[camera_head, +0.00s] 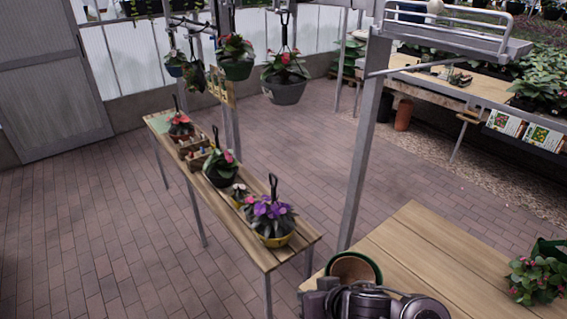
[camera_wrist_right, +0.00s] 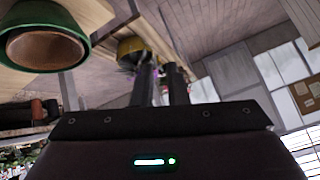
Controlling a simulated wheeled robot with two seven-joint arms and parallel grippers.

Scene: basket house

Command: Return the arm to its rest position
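My right arm (camera_head: 380,302) is folded low at the bottom of the head view, in front of the near wooden table. In the right wrist view the two dark fingers of my right gripper (camera_wrist_right: 160,80) stand apart with a narrow gap. Nothing is held between them; a yellow pot and purple flowers show in the background beyond. My right fingertips are not clearly seen in the head view. My left gripper and arm are not in view.
A brown pot with a green rim (camera_head: 354,266) is close beside my right arm; it also shows in the wrist view (camera_wrist_right: 45,47). The near table (camera_head: 425,245) bears a pink-flowered plant (camera_head: 535,280). A long bench (camera_head: 262,258) holds potted plants. Brick floor (camera_head: 120,230) is clear at left.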

